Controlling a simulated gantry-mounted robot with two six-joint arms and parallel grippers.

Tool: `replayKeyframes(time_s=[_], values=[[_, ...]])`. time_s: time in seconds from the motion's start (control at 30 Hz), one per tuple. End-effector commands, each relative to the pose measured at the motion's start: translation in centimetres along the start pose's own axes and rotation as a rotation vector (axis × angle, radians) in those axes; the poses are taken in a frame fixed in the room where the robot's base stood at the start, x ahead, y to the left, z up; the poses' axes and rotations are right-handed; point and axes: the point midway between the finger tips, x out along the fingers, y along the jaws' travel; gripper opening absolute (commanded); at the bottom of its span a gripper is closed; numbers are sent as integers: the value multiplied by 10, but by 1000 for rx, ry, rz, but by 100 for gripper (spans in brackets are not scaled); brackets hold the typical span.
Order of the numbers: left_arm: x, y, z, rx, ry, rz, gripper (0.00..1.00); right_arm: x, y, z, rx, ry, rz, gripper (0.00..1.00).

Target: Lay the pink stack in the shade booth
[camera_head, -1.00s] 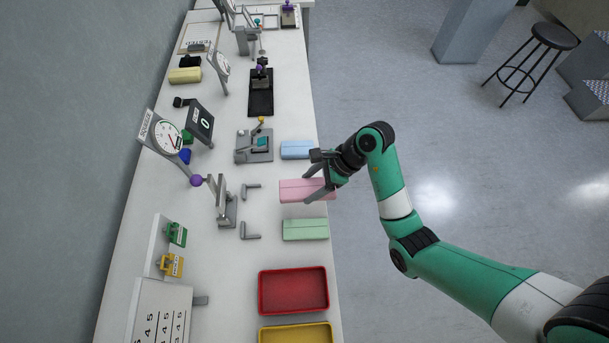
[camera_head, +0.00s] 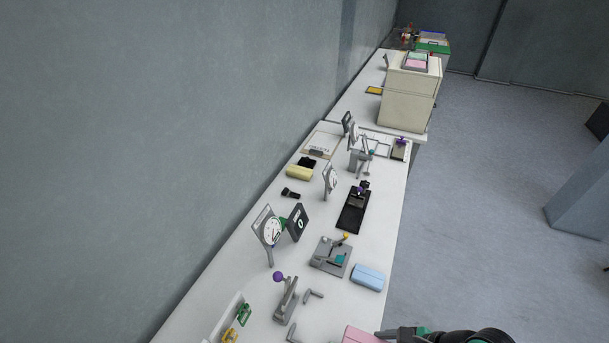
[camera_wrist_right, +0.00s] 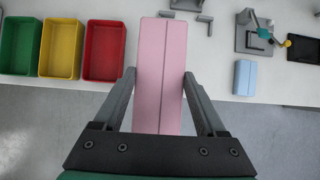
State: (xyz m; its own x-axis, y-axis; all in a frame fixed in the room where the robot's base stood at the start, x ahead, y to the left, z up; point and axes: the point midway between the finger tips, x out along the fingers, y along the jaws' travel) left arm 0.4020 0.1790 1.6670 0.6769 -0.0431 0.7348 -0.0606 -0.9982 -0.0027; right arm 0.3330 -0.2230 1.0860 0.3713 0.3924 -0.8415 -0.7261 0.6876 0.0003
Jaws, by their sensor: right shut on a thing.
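The pink stack (camera_wrist_right: 162,60) is a long pink block with a seam along its length. My right gripper (camera_wrist_right: 158,75) is shut on its sides in the right wrist view. The stack looks much larger than the blue block there, held above the bench edge. In the head view only one end of the pink stack (camera_head: 362,336) shows at the bottom edge, with part of my right gripper (camera_head: 395,333) beside it. A cream box-like cabinet (camera_head: 406,103) stands at the far end, with pink and green patches on top; it may be the shade booth. My left gripper is out of view.
A blue block (camera_head: 368,277) lies near the bench's front edge, beside a grey fixture (camera_head: 331,256) and a black device (camera_head: 353,212). Red (camera_wrist_right: 104,30), yellow (camera_wrist_right: 61,30) and green (camera_wrist_right: 20,30) trays sit left in the wrist view. Open floor runs right of the bench.

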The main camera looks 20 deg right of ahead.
Motion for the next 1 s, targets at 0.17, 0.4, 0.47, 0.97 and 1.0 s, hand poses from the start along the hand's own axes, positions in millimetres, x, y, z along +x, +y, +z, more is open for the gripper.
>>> replayKeyframes(time_s=[0.17, 0.4, 0.47, 0.97, 1.0], values=[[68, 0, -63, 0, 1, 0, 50, -78, 0, 50, 0, 0, 0, 21], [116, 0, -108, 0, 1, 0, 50, -133, 0, 85, 0, 0, 0, 21], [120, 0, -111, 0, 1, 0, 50, -137, 0, 88, 0, 0, 0, 21], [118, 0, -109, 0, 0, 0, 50, -135, 0, 87, 0, 0, 0, 21], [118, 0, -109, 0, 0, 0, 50, -135, 0, 87, 0, 0, 0, 21]])
